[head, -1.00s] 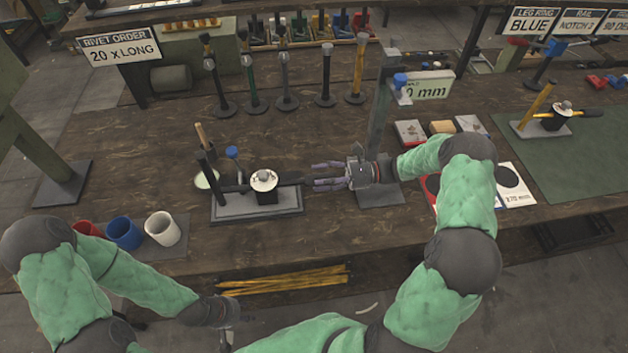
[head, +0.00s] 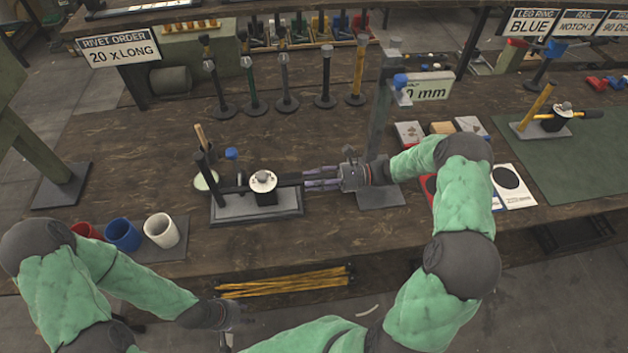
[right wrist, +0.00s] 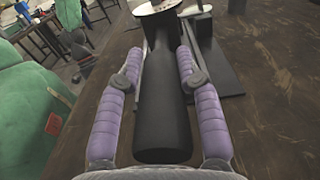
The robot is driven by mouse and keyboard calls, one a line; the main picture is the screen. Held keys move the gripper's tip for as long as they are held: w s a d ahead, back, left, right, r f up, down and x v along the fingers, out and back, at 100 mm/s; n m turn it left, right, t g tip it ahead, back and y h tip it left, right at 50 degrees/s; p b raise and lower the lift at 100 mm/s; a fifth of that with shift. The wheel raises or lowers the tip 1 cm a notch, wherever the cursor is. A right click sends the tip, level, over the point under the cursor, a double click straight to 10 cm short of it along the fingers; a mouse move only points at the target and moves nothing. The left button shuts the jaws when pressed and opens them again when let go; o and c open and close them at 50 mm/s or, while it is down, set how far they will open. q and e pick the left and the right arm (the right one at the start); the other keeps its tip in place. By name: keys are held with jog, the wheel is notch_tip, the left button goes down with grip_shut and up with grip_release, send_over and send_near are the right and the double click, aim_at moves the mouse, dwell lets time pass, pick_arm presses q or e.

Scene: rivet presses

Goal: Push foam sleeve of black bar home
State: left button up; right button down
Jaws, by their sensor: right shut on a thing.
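The black bar (head: 240,187) lies level through a black block with a round pale top (head: 263,181), on a grey base plate (head: 225,213). The black foam sleeve (right wrist: 165,125) is a thick cylinder that narrows toward the block in the right wrist view. My right gripper (head: 306,180) reaches in from the right, level with the bar's right end. Its purple fingers (right wrist: 158,55) lie along both sides of the sleeve, shut on it. My left gripper (head: 232,316) hangs low in front of the bench, away from the bar; its fingers are too unclear to read.
A black post (head: 203,178) stands at the plate's left end, beside a blue-topped tool (head: 232,156). Red, blue and white cups (head: 161,229) stand at the front left. A grey press column (head: 379,120) rises behind my right wrist. Bare bench lies behind the plate.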

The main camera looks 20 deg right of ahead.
aim_at(301, 181)
jog(key=shift+p+x, duration=0.65)
jog(key=shift+x, duration=1.25)
jog(key=c, duration=0.8)
grip_release()
jog(key=shift+c, duration=0.2)
jog(key=shift+d, duration=0.1)
jog(key=v, duration=1.2)
